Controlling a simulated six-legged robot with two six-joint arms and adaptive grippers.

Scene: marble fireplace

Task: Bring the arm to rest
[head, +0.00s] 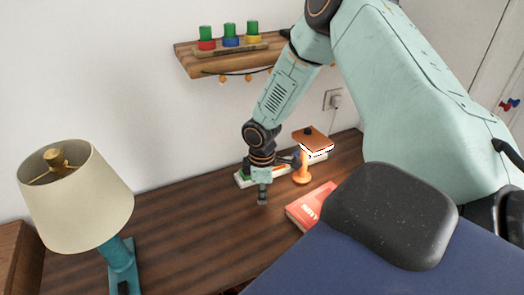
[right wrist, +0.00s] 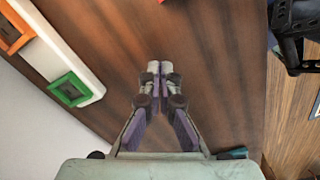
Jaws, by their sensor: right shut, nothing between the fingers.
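My right arm (head: 275,95) reaches down from the upper right in the head view. Its gripper (head: 262,198) points down over the dark wooden table top (head: 180,215) and holds nothing. In the right wrist view the two fingertips of the gripper (right wrist: 154,72) are together over bare wood. I cannot tell how high above the table it is. My left gripper does not show.
A lamp (head: 75,195) stands at the left. A red book (head: 311,205) and an orange stand (head: 303,165) are right of the gripper. A white block with coloured frames (right wrist: 55,45) lies near it. A shelf (head: 225,55) with coloured cylinders is above.

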